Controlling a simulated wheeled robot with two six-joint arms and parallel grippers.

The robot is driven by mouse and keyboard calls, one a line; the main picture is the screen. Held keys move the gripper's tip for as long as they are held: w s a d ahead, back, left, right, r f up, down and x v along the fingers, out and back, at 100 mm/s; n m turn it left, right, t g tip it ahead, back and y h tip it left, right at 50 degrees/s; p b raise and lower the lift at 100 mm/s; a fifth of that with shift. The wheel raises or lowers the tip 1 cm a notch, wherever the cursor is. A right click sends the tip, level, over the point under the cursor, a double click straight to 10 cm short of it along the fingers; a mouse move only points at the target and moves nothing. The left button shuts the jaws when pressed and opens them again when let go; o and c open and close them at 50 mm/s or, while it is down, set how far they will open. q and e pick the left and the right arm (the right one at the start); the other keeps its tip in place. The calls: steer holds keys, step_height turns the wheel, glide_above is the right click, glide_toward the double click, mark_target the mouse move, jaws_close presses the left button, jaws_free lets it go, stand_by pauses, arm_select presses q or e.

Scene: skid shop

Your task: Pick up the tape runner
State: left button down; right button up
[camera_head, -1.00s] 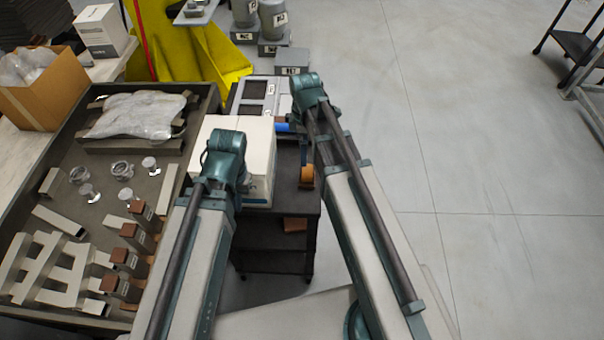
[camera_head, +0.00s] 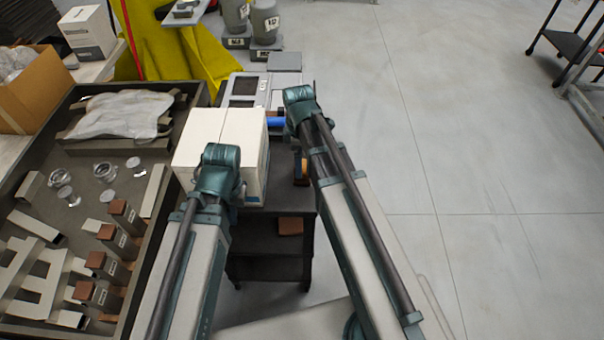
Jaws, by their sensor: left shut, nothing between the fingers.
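An orange and dark item (camera_head: 301,170) lies on the dark cart beside the white box, partly covered by my right arm. It may be the tape runner, but I cannot tell for sure. A blue roll-like piece (camera_head: 277,122) shows behind it, near the grey machine. My left gripper (camera_head: 238,194) is in front of the white box, mostly hidden by its own wrist; it is shut and empty. My right wrist (camera_head: 299,96) is at the right edge of the cart, above and beyond the orange item; its fingers are hidden.
The white box (camera_head: 222,132) stands on the cart (camera_head: 275,200). A grey machine (camera_head: 246,88) is behind it. A dark tray (camera_head: 172,172) with clear jars and metal parts is at left. An orange block (camera_head: 290,226) lies on a lower shelf.

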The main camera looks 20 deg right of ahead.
steer(key=shift+s+d+f+b, duration=0.1)
steer(key=shift+d+f+b, duration=0.1)
steer(key=shift+f+b, duration=1.15)
steer(key=shift+d+f+b, duration=0.2)
steer(key=shift+f+b, duration=1.1)
steer(key=shift+f, duration=0.05)
steer(key=shift+r, duration=0.1)
steer(key=c, duration=1.4)
steer(key=shift+r, duration=0.15)
